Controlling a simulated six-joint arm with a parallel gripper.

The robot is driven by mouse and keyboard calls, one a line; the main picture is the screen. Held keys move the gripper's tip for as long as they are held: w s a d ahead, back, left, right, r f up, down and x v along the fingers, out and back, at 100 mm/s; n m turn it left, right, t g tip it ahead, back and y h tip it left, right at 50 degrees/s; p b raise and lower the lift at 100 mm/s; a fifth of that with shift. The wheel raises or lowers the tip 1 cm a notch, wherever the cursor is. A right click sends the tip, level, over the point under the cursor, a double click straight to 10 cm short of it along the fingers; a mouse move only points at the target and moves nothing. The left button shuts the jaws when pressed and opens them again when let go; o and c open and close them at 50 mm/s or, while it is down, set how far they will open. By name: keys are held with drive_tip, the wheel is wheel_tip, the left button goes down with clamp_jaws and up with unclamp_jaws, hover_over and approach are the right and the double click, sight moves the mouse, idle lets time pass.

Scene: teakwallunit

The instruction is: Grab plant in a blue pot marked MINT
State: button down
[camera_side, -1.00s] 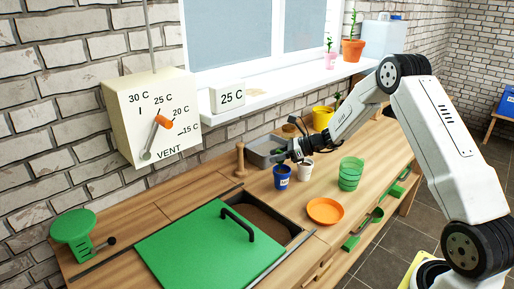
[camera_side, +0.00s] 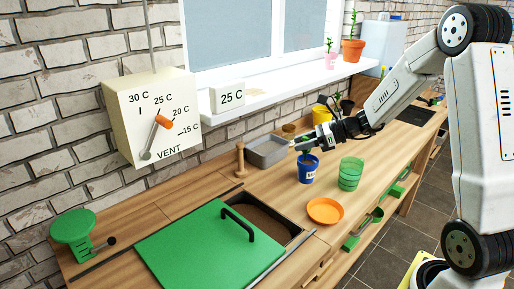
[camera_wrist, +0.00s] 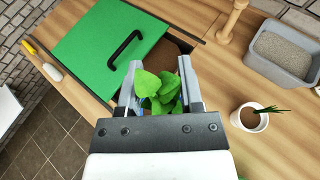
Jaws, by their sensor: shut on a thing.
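The blue pot (camera_side: 308,171) has a white label, too small to read surely, and a green leafy plant (camera_side: 306,146). My gripper (camera_side: 303,145) is at the top of this pot, shut on it. In the wrist view the broad green leaves (camera_wrist: 158,90) sit between the two jaws of my gripper (camera_wrist: 160,85). Only a sliver of blue shows there; the rest of the pot is hidden. I cannot tell surely whether its base is clear of the bench.
A white pot (camera_wrist: 241,117) with a narrow-leaved plant stands close by in the wrist view. A grey tray (camera_side: 268,158), green cups (camera_side: 350,174), an orange saucer (camera_side: 325,211) and a wooden peg (camera_side: 240,160) are around. A green lid (camera_side: 205,250) with a black handle lies in front.

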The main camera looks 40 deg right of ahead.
sight(308, 166)
drive_tip(key=shift+s+a+r, duration=0.15)
drive_tip(key=shift+s+r, duration=0.15)
drive_tip(key=shift+s, duration=0.4)
drive_tip(key=shift+s+a+r, duration=0.15)
drive_tip(key=shift+s+r, duration=0.15)
drive_tip(key=shift+s, duration=0.35)
